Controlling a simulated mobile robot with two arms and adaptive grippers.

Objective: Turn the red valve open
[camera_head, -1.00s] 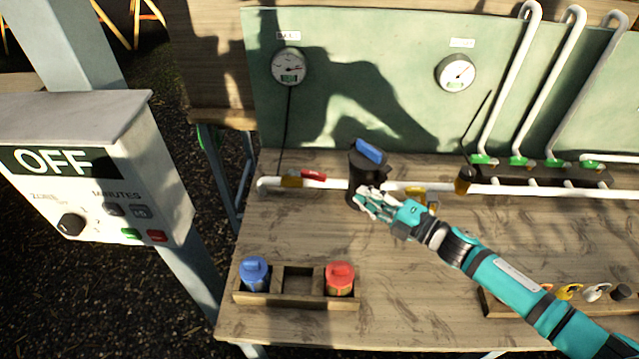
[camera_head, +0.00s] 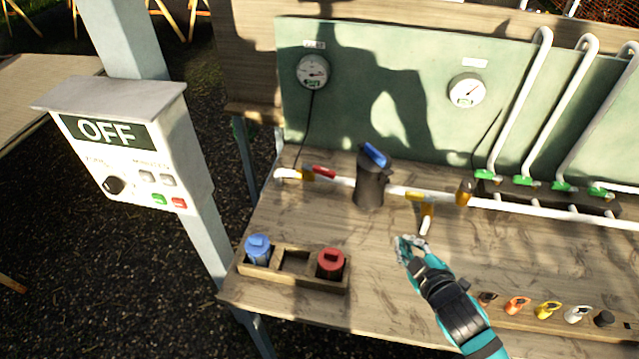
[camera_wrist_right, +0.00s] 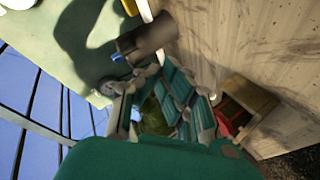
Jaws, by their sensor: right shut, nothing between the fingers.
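The red valve handle (camera_head: 324,171) sits on the white pipe (camera_head: 288,174) at the left end of the bench, beside a brass-coloured valve body. The handle lies roughly along the pipe. To its right stands a dark filter housing (camera_head: 369,186) with a blue lever on top; it also shows in the right wrist view (camera_wrist_right: 146,40). My right gripper (camera_head: 408,245) is shut and empty above the bench, right of and nearer than the red valve, apart from it. The red valve cannot be made out in the right wrist view. My left gripper is not in view.
A wooden rack (camera_head: 262,273) with a blue-capped and a red-capped container stands at the front left. The bench middle is mostly clear.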

